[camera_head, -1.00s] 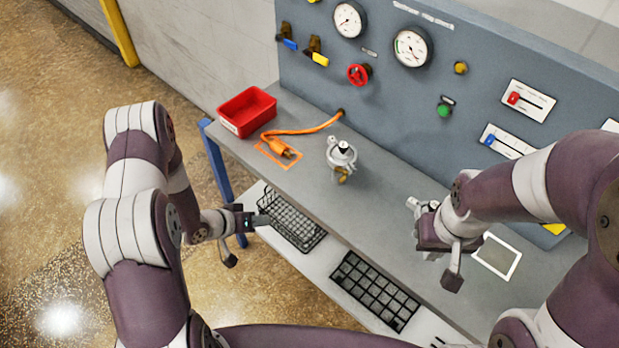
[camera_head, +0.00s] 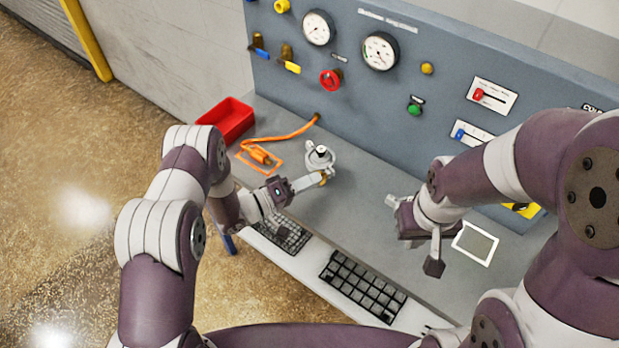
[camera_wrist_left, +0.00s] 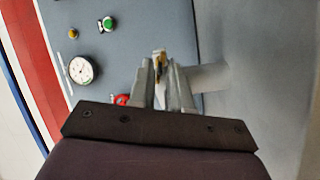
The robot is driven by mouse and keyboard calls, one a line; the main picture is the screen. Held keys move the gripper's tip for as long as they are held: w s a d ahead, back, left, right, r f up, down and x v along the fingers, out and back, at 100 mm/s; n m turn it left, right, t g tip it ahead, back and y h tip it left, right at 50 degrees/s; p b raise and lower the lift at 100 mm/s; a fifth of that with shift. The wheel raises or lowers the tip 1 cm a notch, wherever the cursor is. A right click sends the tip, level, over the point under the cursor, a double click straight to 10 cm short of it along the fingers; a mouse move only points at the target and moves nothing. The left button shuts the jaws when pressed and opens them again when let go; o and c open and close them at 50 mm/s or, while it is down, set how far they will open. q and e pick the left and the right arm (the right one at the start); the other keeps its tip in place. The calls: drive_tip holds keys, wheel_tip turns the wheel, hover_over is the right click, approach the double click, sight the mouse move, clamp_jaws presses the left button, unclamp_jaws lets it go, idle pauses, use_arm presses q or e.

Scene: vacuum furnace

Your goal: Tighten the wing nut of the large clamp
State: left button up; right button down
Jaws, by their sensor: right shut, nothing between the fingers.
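The large clamp (camera_head: 319,156) is a silver ring fitting standing on the grey bench top, with a dark top. Its brass wing nut (camera_head: 324,181) is on the near side, partly hidden by my left fingers. My left gripper (camera_head: 322,177) reaches in from the left with its fingertips at the wing nut. In the left wrist view, a small brass piece of the wing nut (camera_wrist_left: 159,56) shows at the fingertips, between the two fingers; whether they press on it is unclear. My right gripper (camera_head: 392,202) is shut and empty above the bench, right of the clamp.
A red bin (camera_head: 228,120) and an orange cable (camera_head: 262,156) lie left of the clamp.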

use_arm(q)
drive_tip(key=shift+d, duration=0.1)
clamp_jaws()
drive_tip(key=shift+f+m, duration=0.1)
drive_tip(key=shift+m, duration=0.2)
drive_tip(key=m+b, duration=0.3)
drive_tip(key=m, duration=0.1)
drive_tip(key=m+b, duration=0.3)
drive_tip(key=m, duration=0.2)
drive_tip(key=shift+m, duration=0.4)
drive_tip(key=shift+m+b, duration=0.9)
drive_tip(key=shift+m, duration=0.6)
unclamp_jaws()
